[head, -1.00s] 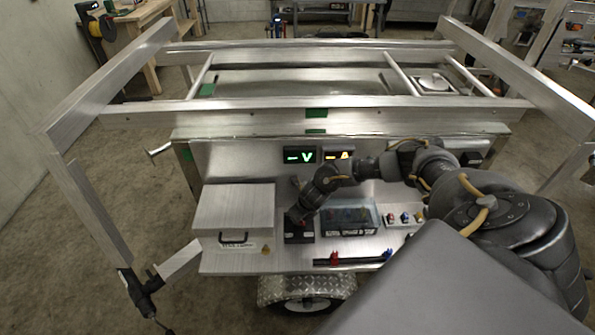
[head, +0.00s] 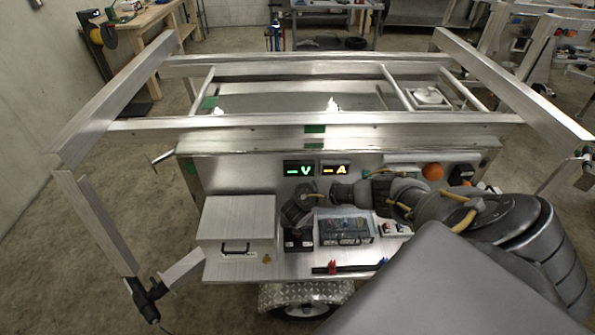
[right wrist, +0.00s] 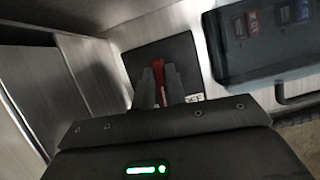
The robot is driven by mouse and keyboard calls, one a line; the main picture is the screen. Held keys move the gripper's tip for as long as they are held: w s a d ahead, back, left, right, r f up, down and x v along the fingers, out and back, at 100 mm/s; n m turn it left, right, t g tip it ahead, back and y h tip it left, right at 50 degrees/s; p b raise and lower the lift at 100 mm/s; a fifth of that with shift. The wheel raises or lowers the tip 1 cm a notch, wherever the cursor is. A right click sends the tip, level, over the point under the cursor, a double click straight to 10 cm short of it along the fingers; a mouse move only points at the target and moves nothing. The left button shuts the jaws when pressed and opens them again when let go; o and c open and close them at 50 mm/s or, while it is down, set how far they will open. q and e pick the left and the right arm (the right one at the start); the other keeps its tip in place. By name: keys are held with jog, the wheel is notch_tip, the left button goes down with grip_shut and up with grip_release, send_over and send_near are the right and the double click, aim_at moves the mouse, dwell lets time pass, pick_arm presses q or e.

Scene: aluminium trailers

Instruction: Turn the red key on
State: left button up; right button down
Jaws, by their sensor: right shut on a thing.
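A black key-switch plate (head: 299,243) sits on the trailer's metal shelf, right of a closed metal box. My right gripper (head: 294,219) reaches down to it and hides the key in the head view. In the right wrist view, the gripper (right wrist: 159,73) is shut on the red key (right wrist: 172,84), with red showing between and beside its fingers. The black plate (right wrist: 172,50) lies behind the key. The key's exact turn angle is hard to tell. My left gripper is in neither view.
A clear-covered breaker box (head: 345,229) stands close right of the plate. The metal box (head: 236,224) is to its left. Green "V" (head: 299,168) and amber "A" (head: 335,169) displays show dashes above. An orange button (head: 432,171) and a black-barred strip (head: 350,267) are nearby.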

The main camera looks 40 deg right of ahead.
jog(key=m+p, duration=0.1)
jog(key=m, duration=0.1)
jog(key=m+g+h+p, duration=0.1)
jog(key=m, duration=0.1)
jog(key=shift+d+r+m, duration=0.15)
jog(key=shift+m, duration=0.25)
dwell(0.4)
jog(key=c, duration=1.4)
grip_release()
jog(key=shift+c, duration=0.2)
jog(key=p+v, duration=0.2)
jog(key=v, duration=0.8)
jog(key=shift+a+r+p, duration=0.2)
jog(key=shift+r+p, duration=0.05)
jog(key=shift+p, duration=0.1)
jog(key=shift+w, duration=0.15)
